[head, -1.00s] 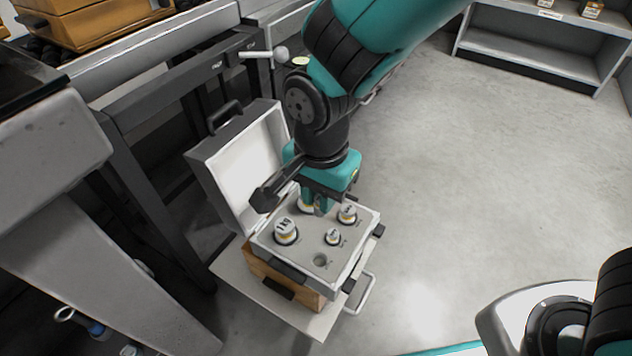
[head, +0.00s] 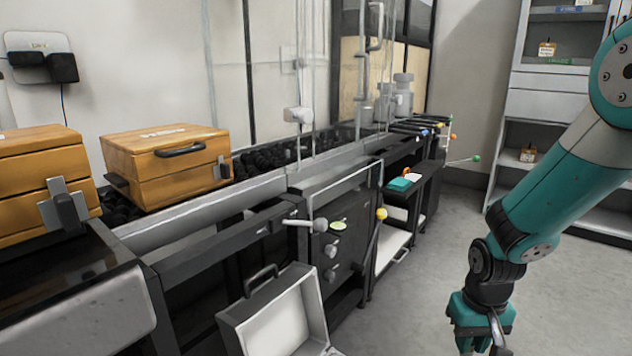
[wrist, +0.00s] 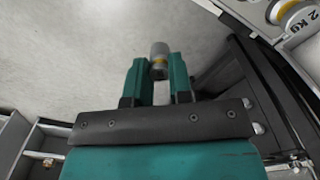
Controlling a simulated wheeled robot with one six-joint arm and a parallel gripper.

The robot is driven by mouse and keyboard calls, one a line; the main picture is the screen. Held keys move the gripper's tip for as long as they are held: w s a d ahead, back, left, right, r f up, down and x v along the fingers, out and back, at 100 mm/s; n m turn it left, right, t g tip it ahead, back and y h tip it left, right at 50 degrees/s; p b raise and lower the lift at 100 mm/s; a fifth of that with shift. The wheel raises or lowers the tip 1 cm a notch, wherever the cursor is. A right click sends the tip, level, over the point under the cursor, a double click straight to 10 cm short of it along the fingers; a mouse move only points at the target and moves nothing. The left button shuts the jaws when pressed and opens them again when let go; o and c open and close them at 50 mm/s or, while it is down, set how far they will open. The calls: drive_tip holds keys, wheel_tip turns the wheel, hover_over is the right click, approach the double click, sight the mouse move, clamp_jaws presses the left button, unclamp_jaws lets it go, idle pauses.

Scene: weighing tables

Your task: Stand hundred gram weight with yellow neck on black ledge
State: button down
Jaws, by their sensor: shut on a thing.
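My gripper (wrist: 157,75) is shut on a small grey weight with a yellow neck (wrist: 159,52), seen between the teal fingers in the wrist view. Its marking cannot be read. In the head view my gripper (head: 483,342) is at the bottom edge right of centre, with the fingertips and weight cut off or hidden. A black ledge (head: 430,172) runs along the bench at mid-right, left of my arm. I cannot tell for sure that it is the task's ledge.
The open grey weight case (head: 275,318) is at bottom centre, its lid up. A large 2 KG weight (wrist: 297,17) shows at top right in the wrist view. Wooden boxes (head: 165,165) stand at left. Coloured knobs (head: 381,214) stick out along the bench. Floor near my gripper is clear.

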wheel_tip(320, 180, up, 29)
drive_tip(key=s+d+p, duration=0.1)
drive_tip(key=s+p, duration=0.1)
drive_tip(key=p, duration=3.6)
drive_tip(key=shift+d+f+n, duration=0.2)
drive_tip(key=shift+d+n, duration=0.1)
drive_tip(key=shift+f, duration=0.1)
